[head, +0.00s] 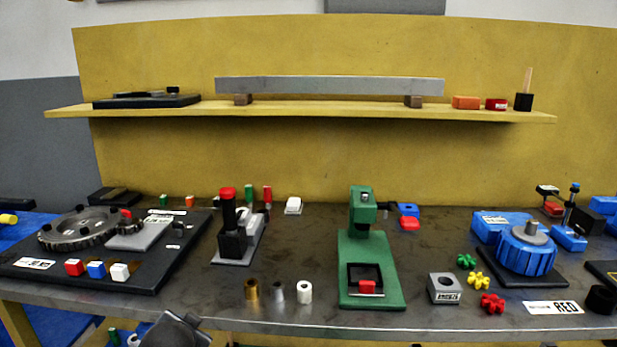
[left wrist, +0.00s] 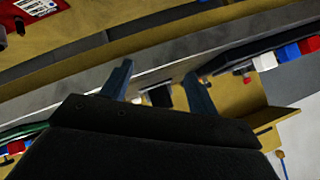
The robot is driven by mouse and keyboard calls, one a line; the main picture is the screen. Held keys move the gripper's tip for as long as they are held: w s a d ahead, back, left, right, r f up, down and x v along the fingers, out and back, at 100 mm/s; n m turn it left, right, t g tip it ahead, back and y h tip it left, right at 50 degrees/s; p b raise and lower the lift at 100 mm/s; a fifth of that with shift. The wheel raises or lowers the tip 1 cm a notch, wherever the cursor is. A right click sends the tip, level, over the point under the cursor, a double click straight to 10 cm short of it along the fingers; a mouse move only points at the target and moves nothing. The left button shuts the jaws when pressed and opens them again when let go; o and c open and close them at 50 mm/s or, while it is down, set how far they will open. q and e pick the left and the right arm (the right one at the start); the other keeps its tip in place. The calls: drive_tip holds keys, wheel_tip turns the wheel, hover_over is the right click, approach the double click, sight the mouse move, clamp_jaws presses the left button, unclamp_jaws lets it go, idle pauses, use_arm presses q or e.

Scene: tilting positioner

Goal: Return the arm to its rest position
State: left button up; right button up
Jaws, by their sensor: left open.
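My left gripper (left wrist: 158,70) shows in the left wrist view with its two dark fingers spread apart. Nothing is held between the fingers. Beyond and between them are the table's front edge and small white and dark items farther off. In the head view a dark grey part of my left arm (head: 175,332) shows at the bottom left, in front of the table's front edge. The fingers cannot be made out there. My right gripper is in neither view.
The metal table (head: 330,215) carries a black gear board (head: 150,275), a green press (head: 375,270) and a blue motor-like unit (head: 525,250). Red, blue and white cubes sit near the board's front; the white cube (left wrist: 265,62) also shows in the left wrist view. A shelf (head: 330,110) runs behind.

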use_arm(q)
drive_tip(key=s+d+f+n+g+h+p, duration=0.1)
drive_tip(key=s+d+f+g, duration=0.1)
drive_tip(key=s+d+f, duration=0.2)
drive_tip(key=s+d+f+n+g+h+p, duration=0.1)
drive_tip(key=s+d+f+g, duration=0.2)
drive_tip(key=s+f, duration=0.7)
drive_tip(key=s+d+f+g+h+p, duration=0.2)
drive_tip(key=s+d+f, duration=0.3)
drive_tip(key=s, duration=1.3)
wheel_tip(320, 180, down, 3)
drive_tip(key=shift+d+r+n+g, duration=0.15)
drive_tip(key=shift+d+n+g, duration=0.15)
drive_tip(key=shift+n+g, duration=0.15)
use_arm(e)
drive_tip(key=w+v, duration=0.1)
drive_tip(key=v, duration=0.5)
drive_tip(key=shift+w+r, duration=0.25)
